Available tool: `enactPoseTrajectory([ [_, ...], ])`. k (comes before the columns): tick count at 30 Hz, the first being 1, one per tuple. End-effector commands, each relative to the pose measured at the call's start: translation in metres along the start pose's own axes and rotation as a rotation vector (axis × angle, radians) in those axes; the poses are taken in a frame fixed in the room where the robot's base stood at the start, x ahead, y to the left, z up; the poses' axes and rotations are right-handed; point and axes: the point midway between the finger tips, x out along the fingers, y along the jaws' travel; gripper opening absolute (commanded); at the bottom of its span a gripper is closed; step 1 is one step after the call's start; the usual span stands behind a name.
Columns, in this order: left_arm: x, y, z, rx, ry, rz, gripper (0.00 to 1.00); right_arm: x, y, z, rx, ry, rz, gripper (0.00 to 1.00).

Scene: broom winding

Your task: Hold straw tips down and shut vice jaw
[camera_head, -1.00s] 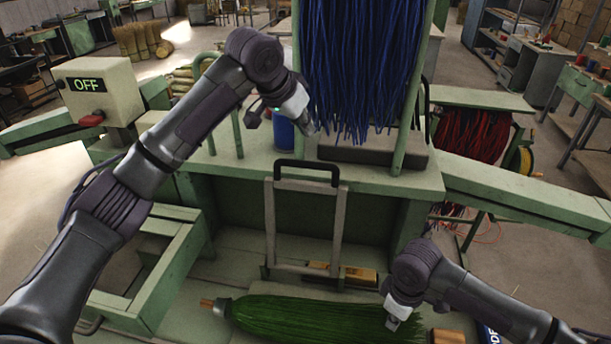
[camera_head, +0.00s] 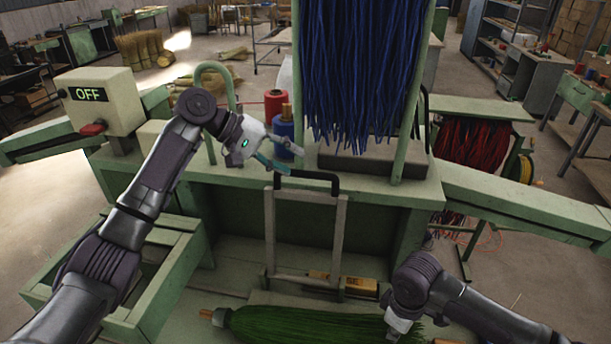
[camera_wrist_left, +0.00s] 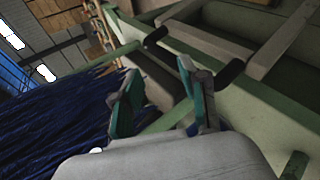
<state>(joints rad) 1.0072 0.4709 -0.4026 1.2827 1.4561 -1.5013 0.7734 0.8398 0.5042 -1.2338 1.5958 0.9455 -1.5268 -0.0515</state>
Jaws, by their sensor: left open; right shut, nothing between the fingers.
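A green-straw broom (camera_head: 300,325) lies along the bottom of the head view, with its straw tips toward the right. My right gripper (camera_head: 394,334) is shut at the tip end of the straw. Whether its fingers press on the straw is hard to tell. The vice jaw appears to be the upright grey frame (camera_head: 341,235) with a black handle (camera_head: 315,174), in front of the green bench. My left gripper (camera_head: 288,160) is open just above the handle's left part. In the left wrist view its teal fingers (camera_wrist_left: 158,75) are apart, with black handle ends (camera_wrist_left: 231,73) close beyond them.
Blue strands (camera_head: 360,70) hang above the bench, right of my left gripper. Red (camera_head: 275,103) and blue spools (camera_head: 284,136) stand behind it. A control box (camera_head: 105,98) reading OFF is at left.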

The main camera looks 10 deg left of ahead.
Motion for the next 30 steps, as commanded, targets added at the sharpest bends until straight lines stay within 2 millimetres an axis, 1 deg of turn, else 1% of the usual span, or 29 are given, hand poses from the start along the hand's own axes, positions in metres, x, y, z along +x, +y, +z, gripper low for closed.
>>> enactPoseTrajectory([
  [1,-0.008,-0.018,-0.003,-0.172,-0.03,0.075,0.43,0.0,0.0,0.0,0.0,0.001,0.0,0.0],
  [3,-0.021,-0.034,-0.006,-0.371,-0.071,0.168,0.43,0.0,0.0,0.0,0.0,0.001,0.0,0.0],
  [6,-0.037,-0.05,-0.009,-0.573,-0.12,0.265,0.43,0.0,0.0,0.0,0.0,0.001,0.0,0.0],
  [9,-0.045,-0.057,-0.011,-0.679,-0.15,0.318,0.43,0.0,0.0,0.0,0.0,0.0,0.0,0.0],
  [11,-0.044,-0.058,-0.011,-0.706,-0.159,0.33,0.43,0.0,0.0,0.0,0.0,0.0,0.0,0.0],
  [14,-0.034,-0.054,-0.011,-0.713,-0.161,0.335,0.43,0.0,0.0,0.0,0.0,0.0,0.0,0.0],
  [24,0.029,-0.03,-0.009,-0.709,-0.161,0.331,0.43,0.0,0.0,0.0,0.0,0.001,0.0,0.0],
  [30,0.055,-0.021,-0.008,-0.71,-0.16,0.331,0.43,0.0,0.0,0.0,0.0,0.001,0.0,0.0],
])
